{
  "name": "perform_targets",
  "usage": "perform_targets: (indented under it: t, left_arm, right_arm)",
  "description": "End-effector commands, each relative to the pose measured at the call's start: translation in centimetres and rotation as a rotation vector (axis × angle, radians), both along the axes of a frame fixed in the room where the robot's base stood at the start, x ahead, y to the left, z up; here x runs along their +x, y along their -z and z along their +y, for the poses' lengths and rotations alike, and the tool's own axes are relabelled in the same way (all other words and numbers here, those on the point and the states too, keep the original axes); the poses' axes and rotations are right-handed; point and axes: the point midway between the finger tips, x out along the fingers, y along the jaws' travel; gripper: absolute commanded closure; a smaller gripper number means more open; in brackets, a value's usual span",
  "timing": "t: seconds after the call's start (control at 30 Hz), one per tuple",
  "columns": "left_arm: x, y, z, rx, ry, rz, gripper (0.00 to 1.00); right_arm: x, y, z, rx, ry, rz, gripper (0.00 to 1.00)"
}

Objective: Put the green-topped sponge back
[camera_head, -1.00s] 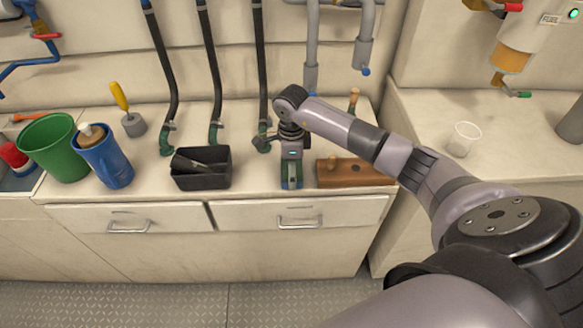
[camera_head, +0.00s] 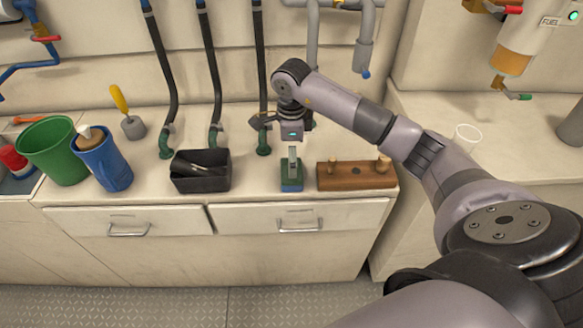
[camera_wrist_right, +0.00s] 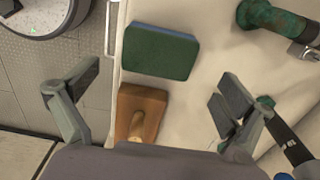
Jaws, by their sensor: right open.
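The green-topped sponge (camera_head: 286,182), with a blue lower layer, lies flat on the counter near its front edge. In the right wrist view the sponge (camera_wrist_right: 160,55) lies ahead of the spread fingers, its whole green top showing. My right gripper (camera_head: 290,150) is open and empty above the sponge; its near finger hides part of the green top in the head view. In the right wrist view the gripper's fingers (camera_wrist_right: 152,97) are wide apart, with nothing between them touching. My left gripper is not in view.
A wooden block with pegs (camera_head: 350,180) stands close to the sponge's right. A black bin (camera_head: 200,180) stands to its left, and a green bucket (camera_head: 52,150) and blue container (camera_head: 108,165) farther left. Hoses with green ends (camera_head: 263,140) hang behind. A clear cup (camera_head: 467,135) stands on the right counter.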

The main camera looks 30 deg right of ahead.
Motion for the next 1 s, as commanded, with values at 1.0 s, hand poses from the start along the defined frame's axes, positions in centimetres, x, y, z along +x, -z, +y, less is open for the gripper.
perform_targets:
  t: [1.0]
  left_arm:
    - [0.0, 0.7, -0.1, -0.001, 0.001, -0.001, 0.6]
  right_arm:
    - [0.0, -5.3, 0.6, 0.018, -0.007, -0.003, 0.02]
